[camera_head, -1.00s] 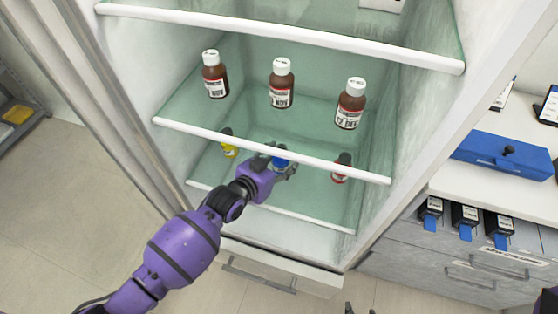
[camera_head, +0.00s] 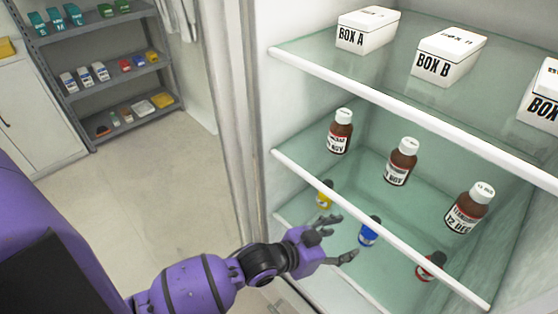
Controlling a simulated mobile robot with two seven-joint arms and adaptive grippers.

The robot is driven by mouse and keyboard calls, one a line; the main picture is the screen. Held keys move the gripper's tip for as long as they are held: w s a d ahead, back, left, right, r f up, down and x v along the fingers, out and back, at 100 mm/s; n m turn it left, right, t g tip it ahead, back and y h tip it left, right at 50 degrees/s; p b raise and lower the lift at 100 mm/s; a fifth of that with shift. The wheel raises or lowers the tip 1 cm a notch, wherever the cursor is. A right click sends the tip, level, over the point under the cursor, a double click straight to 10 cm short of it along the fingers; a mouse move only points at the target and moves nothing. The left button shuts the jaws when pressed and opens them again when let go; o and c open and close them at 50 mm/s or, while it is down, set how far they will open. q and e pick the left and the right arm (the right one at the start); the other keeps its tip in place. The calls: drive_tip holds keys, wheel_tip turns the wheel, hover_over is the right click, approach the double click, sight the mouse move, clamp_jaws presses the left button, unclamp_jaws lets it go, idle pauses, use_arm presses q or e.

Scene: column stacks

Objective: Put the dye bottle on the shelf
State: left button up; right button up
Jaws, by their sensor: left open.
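Three small dye bottles stand on the lower glass shelf (camera_head: 392,275) of the open cabinet: a yellow one (camera_head: 325,195) at left, a blue one (camera_head: 368,233) in the middle and a red one (camera_head: 430,268) at right, partly behind the white shelf edge. All look upright. My left gripper (camera_head: 343,238) is open and empty in front of the blue bottle, its fingers spread and pointing towards it. A small gap seems to lie between them; contact is hard to judge. My right gripper is not in view.
The middle shelf, with its white front edge (camera_head: 375,218), runs just above and holds three brown bottles (camera_head: 400,163). White boxes (camera_head: 449,56) stand on the top shelf. A grey rack (camera_head: 105,60) with small goods stands at the far left. The floor between is clear.

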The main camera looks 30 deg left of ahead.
use_arm(q)
drive_tip(key=s+a+f+n+g+y, duration=0.1)
drive_tip(key=s+a+f, duration=0.4)
drive_tip(key=s, duration=0.5)
drive_tip(key=s+a+f+n+g+y, duration=0.1)
drive_tip(key=s+a+f+n+y, duration=0.2)
drive_tip(key=s, duration=0.7)
drive_tip(key=s+a+f+n+g+y, duration=0.1)
drive_tip(key=s+a+f+n+y, duration=0.1)
drive_tip(key=s+a+f, duration=0.4)
drive_tip(key=s+f+y, duration=0.1)
drive_tip(key=s, duration=0.4)
drive_tip(key=shift+a+f+y, duration=0.2)
drive_tip(key=shift+a+y, duration=0.1)
drive_tip(key=shift+a, duration=0.05)
